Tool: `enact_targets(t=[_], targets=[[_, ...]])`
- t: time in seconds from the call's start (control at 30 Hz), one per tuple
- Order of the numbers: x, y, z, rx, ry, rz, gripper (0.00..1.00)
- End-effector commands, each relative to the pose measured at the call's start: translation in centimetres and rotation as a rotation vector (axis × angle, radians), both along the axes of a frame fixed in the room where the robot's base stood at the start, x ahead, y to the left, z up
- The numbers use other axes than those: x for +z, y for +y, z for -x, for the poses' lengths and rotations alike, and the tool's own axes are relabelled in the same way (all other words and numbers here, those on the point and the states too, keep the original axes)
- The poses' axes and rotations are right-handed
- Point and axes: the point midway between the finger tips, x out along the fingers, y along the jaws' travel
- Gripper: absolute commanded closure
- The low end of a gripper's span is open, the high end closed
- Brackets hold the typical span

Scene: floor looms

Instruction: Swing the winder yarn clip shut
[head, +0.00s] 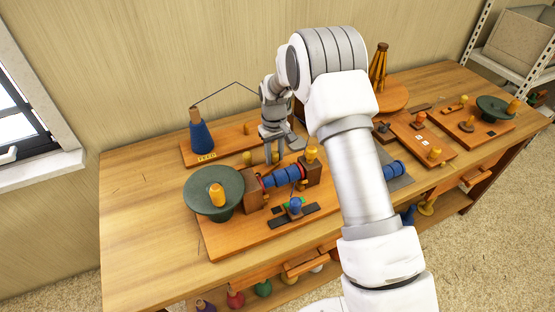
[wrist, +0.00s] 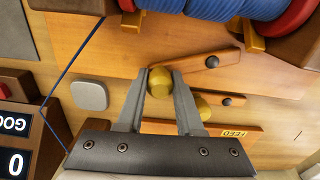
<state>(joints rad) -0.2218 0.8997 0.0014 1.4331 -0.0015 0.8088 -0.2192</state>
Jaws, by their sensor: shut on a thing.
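My gripper (head: 273,158) is over the back of the winder board, pointing down. In the wrist view my gripper (wrist: 159,84) is shut on a round yellow knob (wrist: 160,82). The knob sits at the end of a short wooden lever (wrist: 195,65) with a dark pivot pin at its other end; this looks like the yarn clip. A second lever (wrist: 222,99) with its own yellow knob lies just behind, partly hidden by a finger. The winder's blue yarn roll (head: 283,176) lies between wooden blocks in front of the gripper. The fingers partly hide the clip in the head view.
A blue cone (head: 201,138) stands behind a FEED label at the back left. A dark green wheel (head: 213,190) with a yellow handle is left of the roll. A display box (wrist: 20,140) shows in the wrist view. The table's left end is clear.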

Motion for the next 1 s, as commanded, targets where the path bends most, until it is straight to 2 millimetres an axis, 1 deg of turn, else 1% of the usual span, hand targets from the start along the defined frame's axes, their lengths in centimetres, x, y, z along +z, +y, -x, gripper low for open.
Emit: enact_targets(t=[0.2,0.5,0.7,1.0], targets=[[0.0,1.0,-1.0,0.193,-0.002,-0.001,1.0],[0.0,2.2,-1.7,0.403,-0.002,-0.001,1.0],[0.1,2.8,-1.9,0.485,-0.001,0.0,1.0],[0.1,3.1,-2.0,0.53,-0.002,0.0,1.0]])
